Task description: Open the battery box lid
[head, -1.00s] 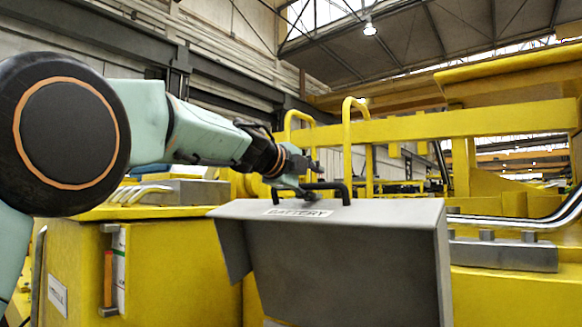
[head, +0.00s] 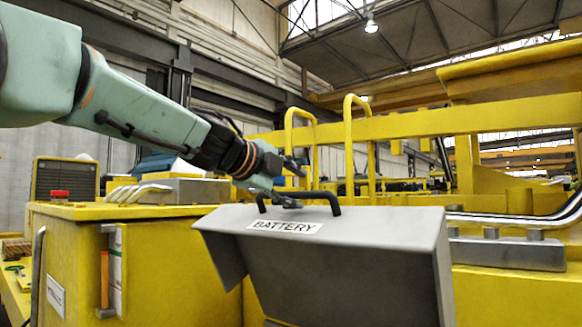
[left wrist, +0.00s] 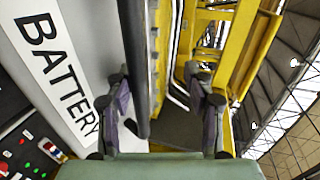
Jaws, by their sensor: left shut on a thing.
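The grey battery box lid (head: 345,265) sits tilted in the middle of the head view, its BATTERY label (head: 284,227) towards me. A black bar handle (head: 326,195) stands on its top. My left gripper (head: 291,185) reaches in from the left and is shut on the handle. In the left wrist view the handle (left wrist: 135,50) passes between the fingers (left wrist: 160,112), with the lid (left wrist: 80,25) at left. The exact finger contact and the box interior are hidden. My right gripper is not in view.
Yellow rails (head: 350,140) stand behind the lid. Bent silver pipes (head: 510,218) and a grey block (head: 505,252) are at right. Coloured buttons (left wrist: 28,145) show in the wrist view.

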